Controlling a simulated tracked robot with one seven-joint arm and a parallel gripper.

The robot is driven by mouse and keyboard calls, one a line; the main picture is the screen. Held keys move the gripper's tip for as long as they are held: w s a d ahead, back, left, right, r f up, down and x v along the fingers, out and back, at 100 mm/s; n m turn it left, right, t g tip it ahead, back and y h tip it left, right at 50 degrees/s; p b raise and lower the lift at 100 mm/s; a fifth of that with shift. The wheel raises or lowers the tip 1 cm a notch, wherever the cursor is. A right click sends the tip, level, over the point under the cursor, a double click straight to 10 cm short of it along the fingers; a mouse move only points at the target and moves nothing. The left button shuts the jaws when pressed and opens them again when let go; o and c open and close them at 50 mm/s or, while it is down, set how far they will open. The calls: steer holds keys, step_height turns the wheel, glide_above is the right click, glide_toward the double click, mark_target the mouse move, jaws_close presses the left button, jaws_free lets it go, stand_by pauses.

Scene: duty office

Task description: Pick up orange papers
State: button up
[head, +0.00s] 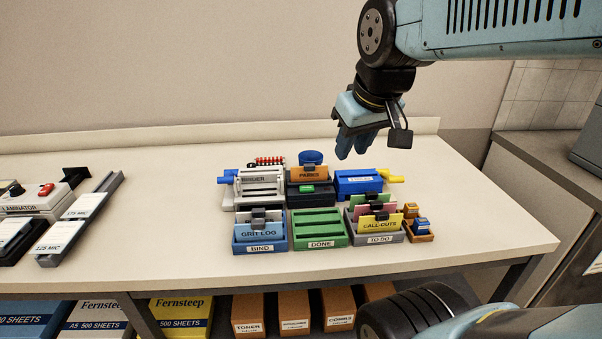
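In front stand a blue BIND tray (260,244) with papers, a green DONE tray (320,240) and a grey TO-DO tray (390,237) with coloured papers. A binder machine (260,188) stands left.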

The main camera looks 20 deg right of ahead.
steer(key=w+n+g, duration=0.3)
steer(key=w+n, duration=0.4)
steer(key=w, duration=0.5)
steer(key=n+g, duration=0.2)
steer(key=n, duration=0.5)
glide_above(309, 164)
step_height(309, 164, down, 5)
step_height(309, 164, down, 8)
steer(key=shift+w+d+f, duration=0.1)
steer(key=shift+f, duration=2.65)
jaws_close()
